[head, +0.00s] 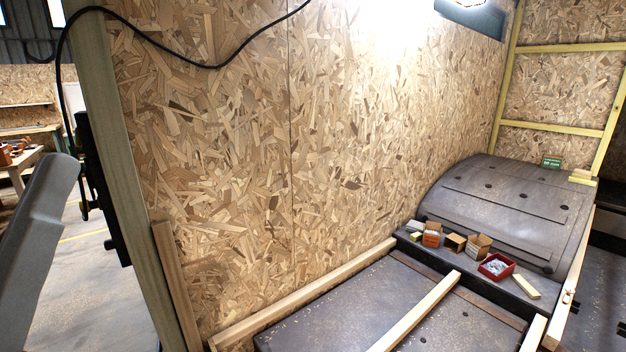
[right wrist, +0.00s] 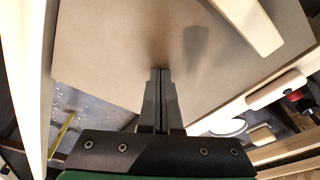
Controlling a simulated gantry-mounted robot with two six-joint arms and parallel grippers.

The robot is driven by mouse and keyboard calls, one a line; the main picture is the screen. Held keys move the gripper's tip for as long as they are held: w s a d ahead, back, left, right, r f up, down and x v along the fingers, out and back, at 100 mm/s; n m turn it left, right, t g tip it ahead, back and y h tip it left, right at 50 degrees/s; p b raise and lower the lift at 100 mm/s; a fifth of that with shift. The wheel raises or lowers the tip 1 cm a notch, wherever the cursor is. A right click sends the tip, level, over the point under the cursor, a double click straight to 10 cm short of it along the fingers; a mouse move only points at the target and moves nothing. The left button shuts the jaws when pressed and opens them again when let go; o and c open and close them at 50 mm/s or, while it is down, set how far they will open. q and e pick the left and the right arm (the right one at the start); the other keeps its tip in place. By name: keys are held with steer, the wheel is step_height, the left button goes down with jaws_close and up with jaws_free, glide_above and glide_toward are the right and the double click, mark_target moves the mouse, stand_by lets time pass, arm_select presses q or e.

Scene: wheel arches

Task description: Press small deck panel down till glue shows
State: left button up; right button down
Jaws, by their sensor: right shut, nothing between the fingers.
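In the right wrist view a flat tan panel (right wrist: 105,45), which looks like the small deck panel, fills the upper middle. My right gripper (right wrist: 161,72) is shut and empty, its fingertips over the panel near its lower edge. A soft shadow lies on the panel just beyond the tips; I cannot tell whether they touch it. No glue shows along the visible edges. The panel and my right gripper are not in the head view. My left gripper is in neither view.
In the head view, pale joists (head: 418,312) cross the dark floor beside the chipboard wall (head: 230,180). Small boxes (head: 478,245) and a red tray (head: 497,265) sit before the grey wheel arch (head: 510,205). In the wrist view a pale wooden bar (right wrist: 243,22) crosses above the panel.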

steer(key=shift+s+f, duration=0.2)
steer(key=shift+s, duration=0.05)
steer(key=w+p+v, duration=0.1)
steer(key=p+v, duration=0.7)
steer(key=shift+w+d+r, duration=0.25)
steer(key=shift+w+d, duration=0.05)
steer(key=shift+w, duration=0.2)
